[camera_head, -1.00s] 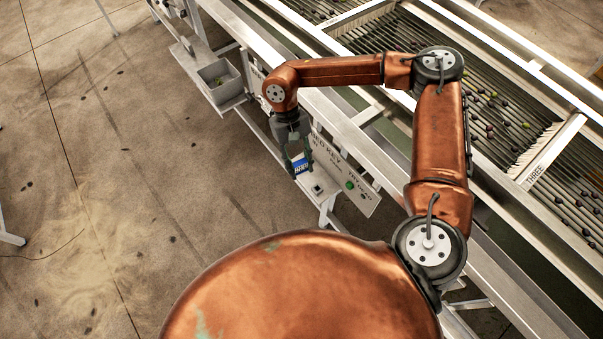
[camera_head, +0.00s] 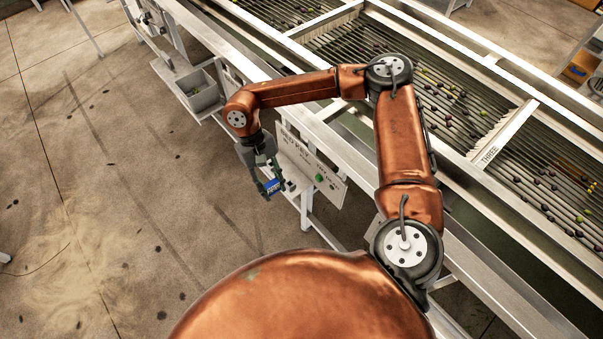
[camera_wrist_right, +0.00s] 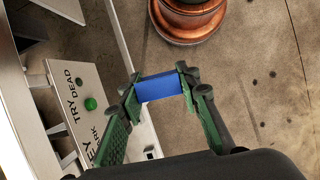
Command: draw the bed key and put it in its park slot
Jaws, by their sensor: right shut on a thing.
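My right gripper (camera_head: 270,187) is shut on the bed key, a blue block (camera_head: 273,186) with white lettering on it. In the right wrist view the blue key (camera_wrist_right: 160,87) sits between the green fingertips, clear of the panel and over the floor. The white key panel (camera_head: 296,157) with BED KEY lettering is just right of the gripper. Its words TRY, DEAD and part of PARK show in the right wrist view (camera_wrist_right: 85,82). A small pale block with a dark opening (camera_head: 291,186) stands beside the gripper; I cannot tell surely whether it is the park slot. My left gripper is out of view.
A green button (camera_head: 319,178) is on the panel. A grey bin (camera_head: 202,97) hangs on the machine's side farther left. The roller bed (camera_head: 440,105) with dark fruit lies behind the frame rail. The floor left of the gripper is open.

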